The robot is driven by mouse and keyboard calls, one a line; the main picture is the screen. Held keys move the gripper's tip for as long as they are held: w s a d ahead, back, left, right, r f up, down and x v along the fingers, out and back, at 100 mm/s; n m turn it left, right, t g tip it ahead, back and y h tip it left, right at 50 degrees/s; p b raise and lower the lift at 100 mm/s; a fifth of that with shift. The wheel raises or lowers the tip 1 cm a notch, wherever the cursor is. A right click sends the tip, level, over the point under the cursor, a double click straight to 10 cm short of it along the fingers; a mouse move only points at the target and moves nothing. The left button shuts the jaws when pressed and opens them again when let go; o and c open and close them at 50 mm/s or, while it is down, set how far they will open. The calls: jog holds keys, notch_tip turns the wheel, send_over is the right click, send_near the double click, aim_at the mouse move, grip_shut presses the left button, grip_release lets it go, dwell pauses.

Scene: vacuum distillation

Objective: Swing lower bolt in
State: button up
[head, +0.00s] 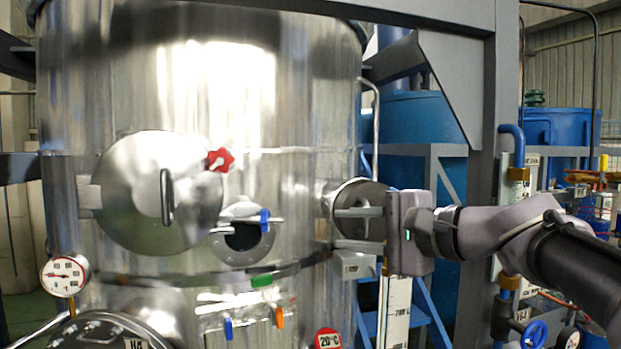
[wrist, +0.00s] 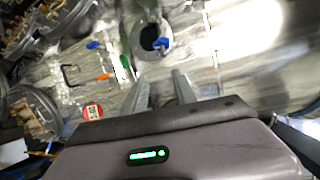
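The shiny tank carries a round hatch (head: 145,195) with a vertical handle. A red star knob (head: 220,160) sits at the hatch's upper right edge. Lower, a blue knob (head: 264,220) with a short rod lies across a small round port (head: 241,238); I cannot tell for sure whether it is the lower bolt. The blue knob also shows in the wrist view (wrist: 163,43), ahead of the fingers. My gripper (head: 340,212) is right of the small port, in front of another round fitting (head: 352,195). In the wrist view its two fingers (wrist: 160,80) stand apart with nothing between them.
Below are a green handle (head: 261,281), a blue one (head: 228,328), an orange one (head: 279,317) and a red 20 °C tag (head: 327,339). A gauge (head: 63,275) is at left. A grey box (head: 354,264) sits below my gripper.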

jog(key=p, duration=0.2)
send_near(279, 220)
jog(key=p+x, duration=0.2)
jog(key=x, duration=0.4)
jog(key=shift+w+a+p, duration=0.2)
jog(key=shift+w+p, duration=0.05)
jog(key=shift+p, duration=0.05)
jog(key=shift+w+a+f, duration=0.15)
jog(key=shift+w+a, duration=0.15)
jog(key=shift+a, duration=0.25)
jog(key=shift+w+a+f, duration=0.1)
jog(key=shift+w+f, duration=0.1)
jog(key=shift+w, duration=0.2)
jog(key=shift+s+r, duration=0.1)
jog(key=shift+s, duration=0.05)
grip_shut()
